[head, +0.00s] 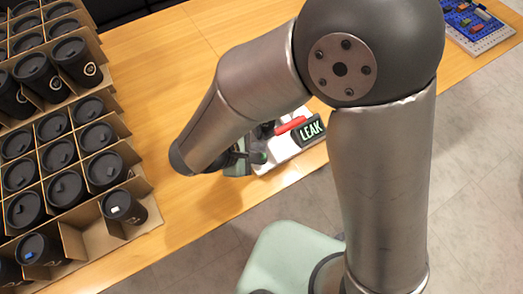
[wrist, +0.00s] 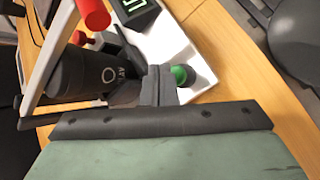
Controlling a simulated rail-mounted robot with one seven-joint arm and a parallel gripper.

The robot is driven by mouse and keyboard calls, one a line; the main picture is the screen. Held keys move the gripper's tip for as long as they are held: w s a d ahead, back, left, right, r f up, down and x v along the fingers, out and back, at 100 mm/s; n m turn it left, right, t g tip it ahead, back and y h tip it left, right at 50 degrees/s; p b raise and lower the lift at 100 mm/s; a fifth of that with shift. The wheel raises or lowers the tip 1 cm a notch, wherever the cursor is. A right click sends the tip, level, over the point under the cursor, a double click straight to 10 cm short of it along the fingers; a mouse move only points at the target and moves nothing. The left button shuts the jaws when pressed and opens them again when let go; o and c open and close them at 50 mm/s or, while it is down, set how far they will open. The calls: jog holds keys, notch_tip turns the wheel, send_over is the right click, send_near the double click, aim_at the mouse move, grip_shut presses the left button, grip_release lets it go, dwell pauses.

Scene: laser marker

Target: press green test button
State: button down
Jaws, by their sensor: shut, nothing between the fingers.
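The green test button (wrist: 179,75) is a round green knob on the white base of the tester (wrist: 165,42). It also shows in the head view (head: 259,157), partly hidden beside my gripper. My gripper (wrist: 158,86) is shut and empty, its fingertips right beside the button in the wrist view; I cannot tell whether they touch it. In the head view my gripper (head: 238,158) is largely hidden behind my arm. A black cup (wrist: 88,74) lies or stands tilted on the tester in the wrist view.
Cardboard crates (head: 125,130) of black lidded cups stand on the left of the wooden table (head: 165,60). A red handle (head: 290,125) is on the tester. A blue board with small parts (head: 480,22) lies far right.

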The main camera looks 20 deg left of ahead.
jog(key=shift+r+p, duration=1.6)
jog(key=shift+r, duration=0.95)
